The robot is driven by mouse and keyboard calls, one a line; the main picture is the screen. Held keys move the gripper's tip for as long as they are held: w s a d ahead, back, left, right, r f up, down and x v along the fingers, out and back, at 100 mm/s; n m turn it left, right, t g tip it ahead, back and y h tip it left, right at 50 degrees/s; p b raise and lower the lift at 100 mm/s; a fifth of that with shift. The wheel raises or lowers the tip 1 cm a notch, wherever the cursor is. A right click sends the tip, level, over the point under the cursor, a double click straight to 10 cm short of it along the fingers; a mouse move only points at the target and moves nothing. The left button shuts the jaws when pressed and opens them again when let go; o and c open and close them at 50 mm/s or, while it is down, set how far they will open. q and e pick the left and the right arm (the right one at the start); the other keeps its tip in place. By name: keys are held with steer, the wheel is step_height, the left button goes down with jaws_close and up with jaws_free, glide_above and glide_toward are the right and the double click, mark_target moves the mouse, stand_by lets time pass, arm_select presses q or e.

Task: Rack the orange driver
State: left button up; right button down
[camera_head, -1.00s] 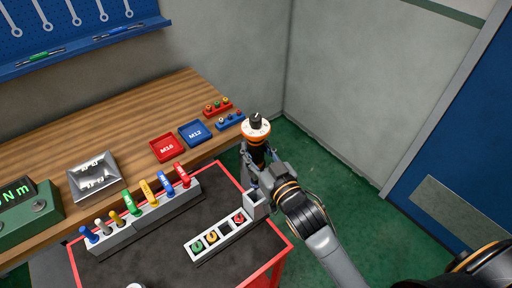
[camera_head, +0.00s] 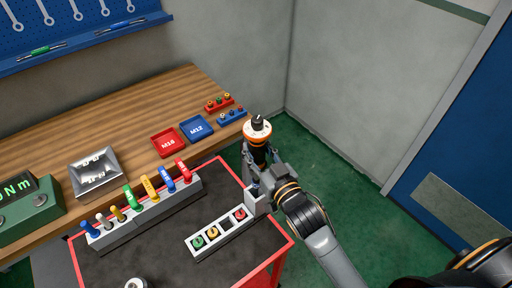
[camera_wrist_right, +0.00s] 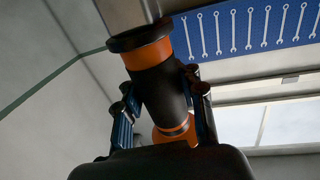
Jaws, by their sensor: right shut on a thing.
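The orange driver (camera_head: 257,129) is upright in my right gripper (camera_head: 257,157), its white and orange end with a black knob on top. The right wrist view shows its black body and orange bands (camera_wrist_right: 150,56) between the two fingers (camera_wrist_right: 163,110). My right gripper is shut on it, above the far right end of a low grey rack (camera_head: 197,252). The rack holds green, yellow and red round pieces, with a dark empty slot (camera_head: 226,226) between yellow and red. A taller grey block (camera_head: 259,205) stands at its right end, below my gripper. My left gripper is not in view.
The rack stands on a dark cart top (camera_head: 160,248) with a red rim. A grey stand (camera_head: 150,215) with several coloured-handled tools is behind. The wooden bench (camera_head: 130,118) holds a red tray (camera_head: 165,143), a blue tray (camera_head: 196,128) and a metal tray (camera_head: 96,178).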

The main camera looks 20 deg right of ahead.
stand_by(0.3)
steer(key=shift+f+b, duration=0.3)
steer(key=shift+f, duration=0.1)
stand_by(0.7)
